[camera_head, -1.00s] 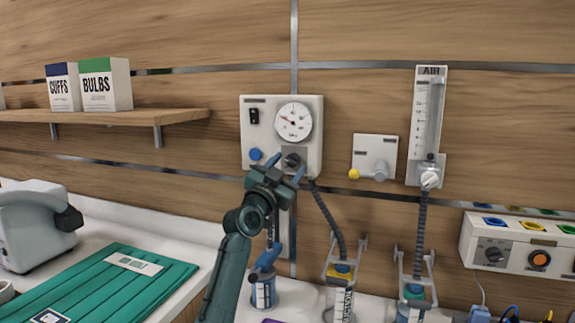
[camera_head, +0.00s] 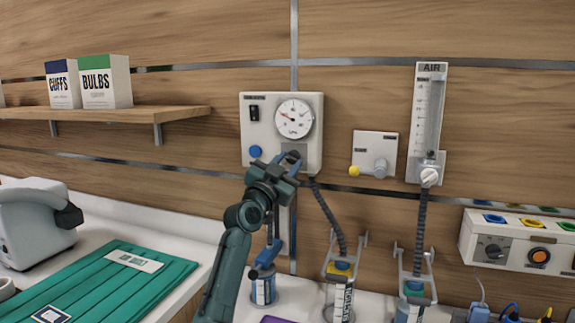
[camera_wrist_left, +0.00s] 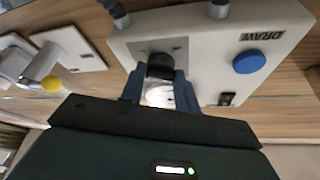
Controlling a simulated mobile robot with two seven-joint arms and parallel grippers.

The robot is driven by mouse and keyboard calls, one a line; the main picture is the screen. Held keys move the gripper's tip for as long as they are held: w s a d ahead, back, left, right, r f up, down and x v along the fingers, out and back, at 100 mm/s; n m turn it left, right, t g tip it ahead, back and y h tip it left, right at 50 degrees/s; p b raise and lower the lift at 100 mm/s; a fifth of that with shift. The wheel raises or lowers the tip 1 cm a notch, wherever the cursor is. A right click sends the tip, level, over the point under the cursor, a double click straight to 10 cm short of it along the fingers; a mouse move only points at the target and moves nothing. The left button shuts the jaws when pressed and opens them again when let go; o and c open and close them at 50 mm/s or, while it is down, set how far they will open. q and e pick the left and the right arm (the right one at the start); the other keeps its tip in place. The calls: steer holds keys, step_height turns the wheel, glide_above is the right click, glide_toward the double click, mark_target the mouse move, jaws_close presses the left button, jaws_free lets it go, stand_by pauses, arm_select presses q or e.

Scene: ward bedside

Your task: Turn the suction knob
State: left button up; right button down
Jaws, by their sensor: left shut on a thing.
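The suction regulator (camera_head: 262,132) is a pale wall box with a round dial gauge (camera_head: 294,119), a black switch and a blue button. Its black suction knob (camera_wrist_left: 160,66) sits on a grey plate, seen between my fingers in the left wrist view. My left gripper (camera_head: 287,161) reaches up from below and is shut on the knob. In the left wrist view the blue fingers (camera_wrist_left: 158,86) stand on both sides of it. In the head view the gripper partly hides the knob. My right gripper is in neither view.
A small wall plate with a yellow-tipped fitting (camera_head: 375,152) and an AIR flowmeter (camera_head: 427,125) are to the right. Dark hoses (camera_head: 328,220) hang below. Bottles (camera_head: 263,290) stand on the counter. A shelf with two boxes (camera_head: 90,82) is at the left.

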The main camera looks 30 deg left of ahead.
arm_select(q)
steer(key=shift+m+h+b, duration=0.4)
steer(key=shift+m, duration=0.3)
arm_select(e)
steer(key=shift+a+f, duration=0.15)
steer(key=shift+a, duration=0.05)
arm_select(q)
steer(key=o, duration=1)
steer(key=shift+c, duration=0.2)
steer(key=b+v, duration=0.3)
steer(key=v, duration=1)
steer(key=shift+s+r, duration=0.2)
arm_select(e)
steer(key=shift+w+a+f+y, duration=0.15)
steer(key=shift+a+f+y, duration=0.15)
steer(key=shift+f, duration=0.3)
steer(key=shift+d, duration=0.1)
